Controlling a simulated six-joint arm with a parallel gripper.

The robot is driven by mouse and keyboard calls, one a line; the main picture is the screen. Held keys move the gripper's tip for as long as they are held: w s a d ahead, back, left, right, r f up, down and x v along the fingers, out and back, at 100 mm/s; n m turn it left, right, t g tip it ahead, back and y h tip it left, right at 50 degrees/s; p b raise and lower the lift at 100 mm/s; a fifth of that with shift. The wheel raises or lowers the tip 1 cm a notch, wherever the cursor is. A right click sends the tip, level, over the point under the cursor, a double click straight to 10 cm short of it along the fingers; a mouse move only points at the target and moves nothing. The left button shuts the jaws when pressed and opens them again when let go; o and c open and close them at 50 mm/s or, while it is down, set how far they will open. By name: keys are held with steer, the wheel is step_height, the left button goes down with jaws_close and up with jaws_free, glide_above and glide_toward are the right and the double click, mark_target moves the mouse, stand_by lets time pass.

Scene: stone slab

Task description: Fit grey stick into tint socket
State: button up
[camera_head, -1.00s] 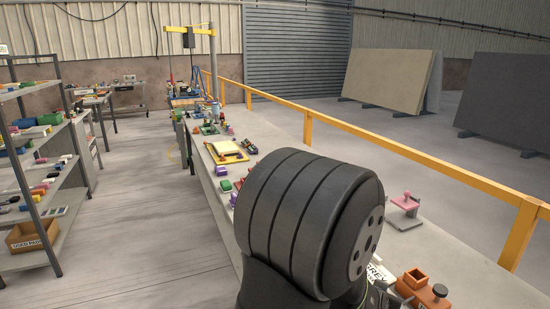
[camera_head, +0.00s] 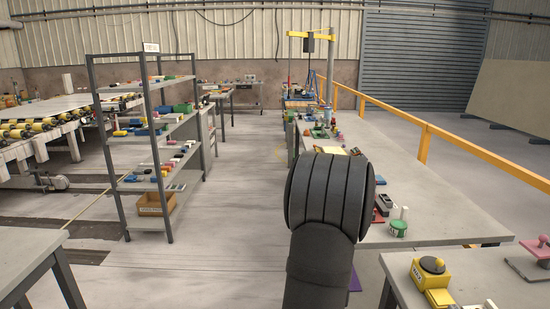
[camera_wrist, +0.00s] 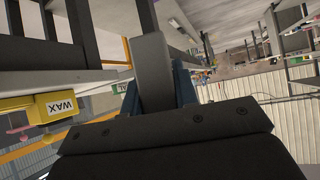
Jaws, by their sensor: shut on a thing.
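The grey stick (camera_wrist: 152,62) shows in the wrist view, upright in the picture between the blue jaws of my gripper (camera_wrist: 157,92). The jaws are shut on it. In the head view my dark arm hides the gripper and the stick.
A yellow box marked WAX (camera_wrist: 60,105) is at the wrist view's left. The head view shows a long bench (camera_head: 455,205) with small items, a yellow block with a dark knob (camera_head: 432,268) on a nearer table, and a shelf rack (camera_head: 165,150). Floor between is open.

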steer(key=w+a+f+n+y, duration=0.1)
steer(key=a, duration=0.7)
steer(key=w+a+f+n+y, duration=0.1)
steer(key=a+n+y, duration=0.1)
steer(key=a, duration=0.6)
steer(key=shift+a+f, duration=0.3)
steer(key=shift+w, duration=0.1)
